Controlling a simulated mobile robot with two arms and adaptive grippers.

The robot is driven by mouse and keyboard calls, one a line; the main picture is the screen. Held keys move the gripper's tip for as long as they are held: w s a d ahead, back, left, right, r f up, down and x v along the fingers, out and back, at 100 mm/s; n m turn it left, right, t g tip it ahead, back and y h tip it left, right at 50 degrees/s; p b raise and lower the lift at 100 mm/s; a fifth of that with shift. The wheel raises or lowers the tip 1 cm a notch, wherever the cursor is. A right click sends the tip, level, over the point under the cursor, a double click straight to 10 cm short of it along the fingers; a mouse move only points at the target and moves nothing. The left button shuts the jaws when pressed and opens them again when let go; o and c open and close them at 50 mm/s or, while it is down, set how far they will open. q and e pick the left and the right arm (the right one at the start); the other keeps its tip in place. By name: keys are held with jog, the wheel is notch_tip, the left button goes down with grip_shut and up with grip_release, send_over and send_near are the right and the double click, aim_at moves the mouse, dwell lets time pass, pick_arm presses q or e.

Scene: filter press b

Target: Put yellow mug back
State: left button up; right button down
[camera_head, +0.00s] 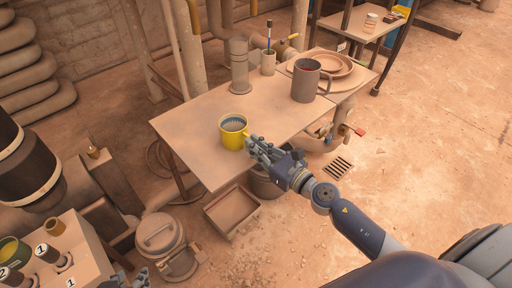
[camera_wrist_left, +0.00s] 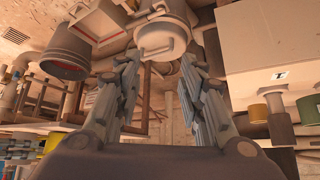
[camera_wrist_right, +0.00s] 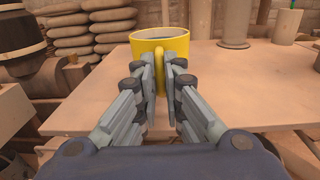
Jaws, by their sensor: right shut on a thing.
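My right gripper (camera_head: 256,146) is shut on the mug's handle; the mug appears to rest on the tabletop (camera_head: 190,125). My left gripper (camera_wrist_left: 150,95) is open and empty, away from the table; in the head view only its tips (camera_head: 130,279) show at the bottom left.
A large grey-brown mug (camera_head: 306,82), a brush cup (camera_head: 268,63), a metal cylinder (camera_head: 239,70) and stacked plates (camera_head: 325,65) stand at the table's back and right. A lidded pot (camera_head: 160,235) and an open box (camera_head: 231,211) are on the floor.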

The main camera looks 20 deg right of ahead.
jog(key=shift+f, duration=0.1)
pick_arm(q)
jog(key=shift+w+d+r, duration=0.2)
jog(key=shift+w+r, duration=0.1)
jog(key=shift+w, duration=0.25)
pick_arm(e)
jog(key=c, duration=1.7)
grip_release()
